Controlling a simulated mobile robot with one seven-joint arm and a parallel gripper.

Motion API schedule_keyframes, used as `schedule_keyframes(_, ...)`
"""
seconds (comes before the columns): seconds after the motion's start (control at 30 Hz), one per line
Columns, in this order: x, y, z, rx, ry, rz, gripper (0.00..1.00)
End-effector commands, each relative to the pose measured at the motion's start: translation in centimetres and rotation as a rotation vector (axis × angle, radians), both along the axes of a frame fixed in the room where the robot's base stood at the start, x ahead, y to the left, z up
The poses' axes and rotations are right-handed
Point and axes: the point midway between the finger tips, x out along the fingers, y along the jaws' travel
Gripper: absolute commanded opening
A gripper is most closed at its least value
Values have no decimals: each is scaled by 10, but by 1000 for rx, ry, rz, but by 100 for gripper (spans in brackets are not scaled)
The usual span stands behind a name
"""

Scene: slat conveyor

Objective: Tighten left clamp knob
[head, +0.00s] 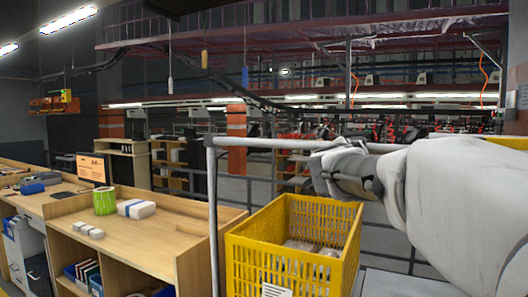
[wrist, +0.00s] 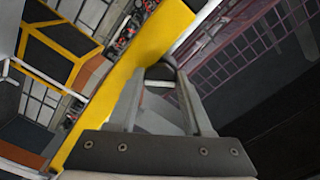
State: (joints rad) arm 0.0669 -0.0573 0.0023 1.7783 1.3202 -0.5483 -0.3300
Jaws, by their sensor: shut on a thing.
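My gripper (head: 322,158) reaches in from the right at the grey pipe frame (head: 250,142), above the yellow crate. In the wrist view, the two grey fingers of my gripper (wrist: 160,84) point away from the camera and converge on a small dark rounded piece, which looks like the left clamp knob (wrist: 163,66). The gripper is shut on it. The fingers hide most of the knob, and its turn cannot be told. In the head view the knob is hidden by my gripper and arm.
A yellow slatted crate (head: 285,257) with pale items inside stands below my gripper. A wooden bench (head: 150,222) with a green roll (head: 104,201) and white packs is at the left. The frame's upright post (head: 213,220) stands between bench and crate. A yellow bar (wrist: 150,45) crosses the wrist view.

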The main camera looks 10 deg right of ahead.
Motion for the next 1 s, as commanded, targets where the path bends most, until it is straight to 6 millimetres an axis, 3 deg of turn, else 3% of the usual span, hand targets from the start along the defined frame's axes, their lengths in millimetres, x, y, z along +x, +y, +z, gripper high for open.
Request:
schedule_keyframes(0.5, 1, 1, 0, 370, -249, 1, 0)
schedule_keyframes(1.0, 0, 1, 2, 522, -352, 1, 0)
